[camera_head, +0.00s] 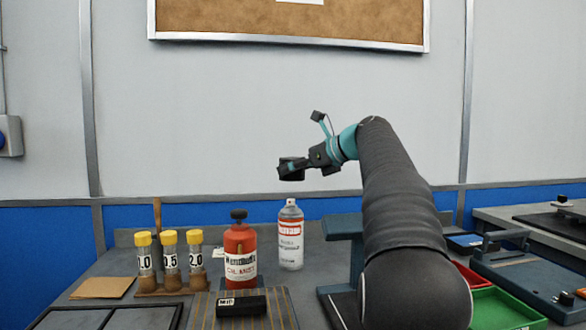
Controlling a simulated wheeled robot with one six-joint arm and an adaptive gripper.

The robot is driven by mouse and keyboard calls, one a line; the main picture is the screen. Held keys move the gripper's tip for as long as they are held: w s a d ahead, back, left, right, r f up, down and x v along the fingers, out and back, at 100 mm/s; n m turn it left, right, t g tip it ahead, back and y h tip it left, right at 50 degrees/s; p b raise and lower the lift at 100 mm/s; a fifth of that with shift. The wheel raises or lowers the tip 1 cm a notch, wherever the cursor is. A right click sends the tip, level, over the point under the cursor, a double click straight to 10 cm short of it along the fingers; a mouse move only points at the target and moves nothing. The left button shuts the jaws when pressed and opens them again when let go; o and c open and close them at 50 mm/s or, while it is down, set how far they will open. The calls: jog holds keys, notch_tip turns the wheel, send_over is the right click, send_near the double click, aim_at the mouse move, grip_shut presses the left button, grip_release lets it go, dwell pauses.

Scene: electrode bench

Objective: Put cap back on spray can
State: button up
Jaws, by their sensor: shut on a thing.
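The spray can (291,238) is white with red and dark lettering. It stands upright on the bench, and its bare narrow top shows. My gripper (291,169) is in the air above the can, a clear gap over its top. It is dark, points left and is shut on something. The held thing is dark and blends with the fingers, so its shape is hard to make out; it appears to be the cap. No separate cap shows on the bench.
A red bottle (240,262) with a black top stands left of the can, behind a small black block (241,305). Several yellow-capped tubes (169,251) stand in a wooden rack further left. A grey-blue stand (345,228) is close on the right. Green (500,310) and red trays lie beyond my arm.

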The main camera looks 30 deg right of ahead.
jog(key=shift+a, duration=0.2)
jog(key=shift+f, duration=0.8)
jog(key=shift+f+b, duration=1.45)
jog(key=shift+f, duration=0.9)
jog(key=shift+r+p, duration=0.1)
jog(key=shift+p, duration=0.65)
jog(key=shift+f+p, duration=0.25)
jog(key=shift+p, duration=0.45)
dwell(0.6)
jog(key=o, duration=0.8)
jog(key=shift+o, duration=0.7)
